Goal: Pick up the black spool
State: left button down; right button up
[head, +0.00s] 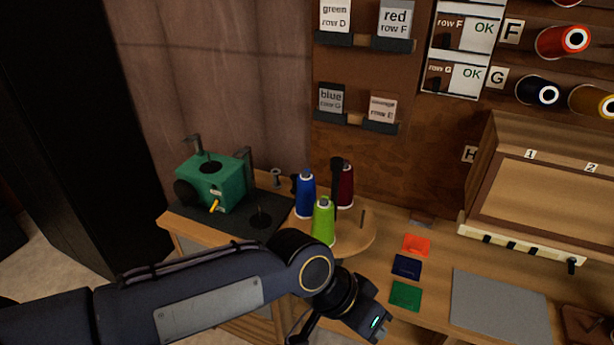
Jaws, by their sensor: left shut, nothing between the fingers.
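I cannot single out a black spool for sure. A very dark, navy-to-black spool (538,91) with a white core lies on its side on the wall rack beside the letter G. A slim black upright (337,172) stands among the thread cones on a round wooden stand (361,236); I cannot tell whether it is a spool or a post. My left gripper (366,321) is low in the middle, in front of the bench and below the stand, apart from both. It is shut and empty; its fingertips are hardly visible. My right gripper is not in view.
Blue (306,193), lime green (323,222) and dark red (345,187) cones crowd the stand. A green machine (212,182) sits on the bench's left. Coloured patches (406,266) and a grey mat (499,308) lie right. A wooden case (545,195) stands behind. Red (562,41) and yellow (592,100) spools flank the dark one.

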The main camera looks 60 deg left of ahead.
aim_at(294, 177)
jog(key=u, duration=2.1)
jog(key=z, duration=1.8)
jog(key=j+u, duration=0.1)
jog(key=u, duration=1.6)
